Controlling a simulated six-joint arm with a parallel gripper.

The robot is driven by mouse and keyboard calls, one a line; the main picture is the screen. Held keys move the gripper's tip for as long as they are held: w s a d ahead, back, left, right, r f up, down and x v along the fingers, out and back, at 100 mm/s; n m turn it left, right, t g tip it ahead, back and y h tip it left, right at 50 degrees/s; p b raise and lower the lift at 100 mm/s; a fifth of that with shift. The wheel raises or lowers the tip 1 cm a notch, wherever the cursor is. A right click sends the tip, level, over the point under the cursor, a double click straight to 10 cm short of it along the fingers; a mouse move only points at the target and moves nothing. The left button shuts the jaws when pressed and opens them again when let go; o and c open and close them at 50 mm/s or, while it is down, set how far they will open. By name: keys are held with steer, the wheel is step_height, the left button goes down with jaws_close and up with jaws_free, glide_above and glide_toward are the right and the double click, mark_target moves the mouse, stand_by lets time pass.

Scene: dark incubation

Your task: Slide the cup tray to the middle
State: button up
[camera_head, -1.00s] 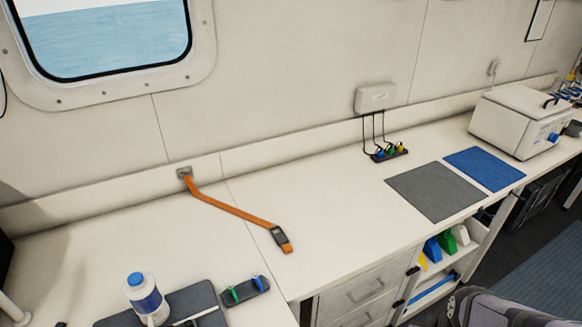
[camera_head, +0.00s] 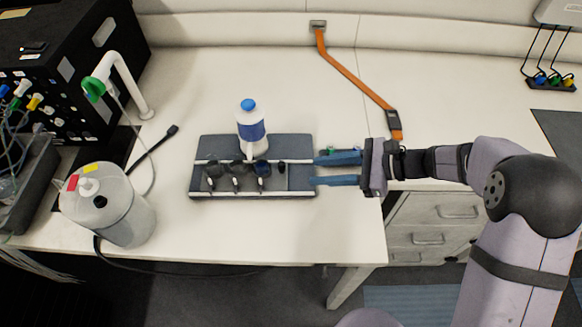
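The cup tray (camera_head: 222,147) is a flat dark grey tray with white strips, left of centre on the white bench. Several small dark cups (camera_head: 237,172) stand in a row on its front half. A white bottle with a blue label and blue cap (camera_head: 251,128) stands upright at its back part. My gripper (camera_head: 314,170) comes in from the right, with two blue fingers spread apart and nothing seen between them. The fingertips are at the tray's right edge; I cannot tell whether they touch it.
A white canister (camera_head: 108,205) with a cable stands left of the tray. A black box (camera_head: 68,60) and a white pipe are at the back left. An orange strap (camera_head: 352,78) lies behind my gripper. A small rack (camera_head: 342,150) is partly hidden behind the fingers.

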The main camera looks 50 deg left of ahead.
steer(key=shift+s+a+m+y, duration=0.2)
steer(key=shift+a+m+y, duration=0.25)
steer(key=shift+a, duration=0.95)
steer(key=p+x, duration=0.2)
steer(key=x, duration=0.3)
steer(key=shift+s, duration=0.15)
steer(key=shift+p+x, duration=0.3)
steer(key=shift+x, duration=0.7)
steer(key=shift+c, duration=0.7)
